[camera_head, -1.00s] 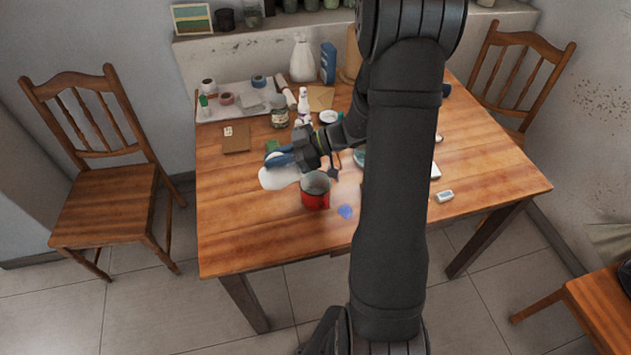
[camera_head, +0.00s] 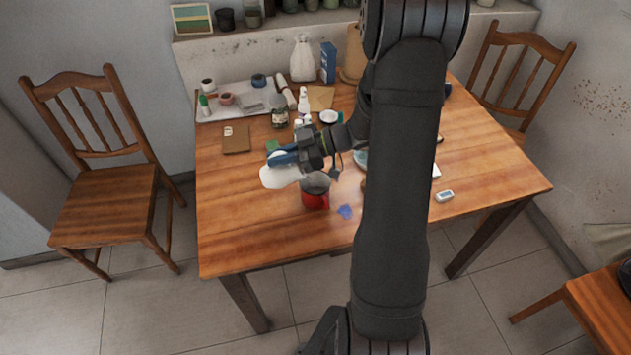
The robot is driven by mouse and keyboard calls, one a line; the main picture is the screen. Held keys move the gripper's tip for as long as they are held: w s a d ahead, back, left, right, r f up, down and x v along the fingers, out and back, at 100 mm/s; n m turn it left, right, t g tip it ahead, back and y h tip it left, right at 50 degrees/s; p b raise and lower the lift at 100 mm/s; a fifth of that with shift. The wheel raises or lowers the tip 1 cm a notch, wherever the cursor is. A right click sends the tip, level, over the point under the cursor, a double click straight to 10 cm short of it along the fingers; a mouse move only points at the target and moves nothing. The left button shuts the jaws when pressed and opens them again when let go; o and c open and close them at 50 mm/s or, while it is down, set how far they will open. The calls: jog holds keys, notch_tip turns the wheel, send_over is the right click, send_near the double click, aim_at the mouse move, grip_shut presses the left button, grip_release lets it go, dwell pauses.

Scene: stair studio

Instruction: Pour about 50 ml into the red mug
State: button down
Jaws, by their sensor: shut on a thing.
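The red mug (camera_head: 316,201) stands upright near the front middle of the table, and its opening is grey and indistinct from here. My gripper (camera_head: 287,157) is above and to the left of the mug. It is shut on a white, rounded object (camera_head: 279,177), probably a vessel, with a blue part beside the jaws. The white object is left of the mug's rim. Its spout, its contents and any stream of liquid cannot be made out. The far side of the mug is partly behind my gripper.
A tray (camera_head: 232,114) with tapes and small items is at the back left. A brown notebook (camera_head: 236,139), a jar (camera_head: 280,118) and a white bottle (camera_head: 304,101) stand behind. A blue patch (camera_head: 345,212) lies right of the mug. The front left tabletop is clear.

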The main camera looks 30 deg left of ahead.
aim_at(267, 168)
jog(key=shift+w+d+r+g+y, duration=0.3)
jog(key=shift+w+d+y, duration=0.4)
jog(key=shift+d, duration=0.15)
dwell(0.7)
jog(key=s+a+h, duration=0.1)
jog(key=s+a+f+t+h, duration=0.1)
jog(key=shift+s+a, duration=0.15)
jog(key=shift+a, duration=0.25)
jog(key=shift+f+t+h, duration=0.25)
jog(key=shift+t+h, duration=0.05)
jog(key=shift+s+a+f+t+h, duration=0.3)
jog(key=shift+a+f+t+h, duration=0.2)
jog(key=shift+f+h, duration=0.15)
jog(key=shift+s+a+f+t+h, duration=0.15)
jog(key=shift+a+f+t+h, duration=0.05)
jog(key=shift+f+t+h, duration=0.2)
jog(key=shift+s+a+f+t+h, duration=0.1)
jog(key=shift+a+f+t+h, duration=0.05)
jog(key=shift+f+t+h, duration=0.25)
dwell(0.5)
jog(key=shift+s+a+f+t+h, duration=0.7)
jog(key=shift+a+f+t+h, duration=0.25)
jog(key=shift+f+h, duration=0.25)
jog(key=shift+s+a+f+t+h, duration=0.75)
jog(key=shift+a+f+h, duration=0.25)
jog(key=shift+f+h, duration=0.2)
jog(key=shift+s+a+f+t+h, duration=0.75)
jog(key=shift+a+f+h, duration=0.25)
jog(key=shift+f+h, duration=0.2)
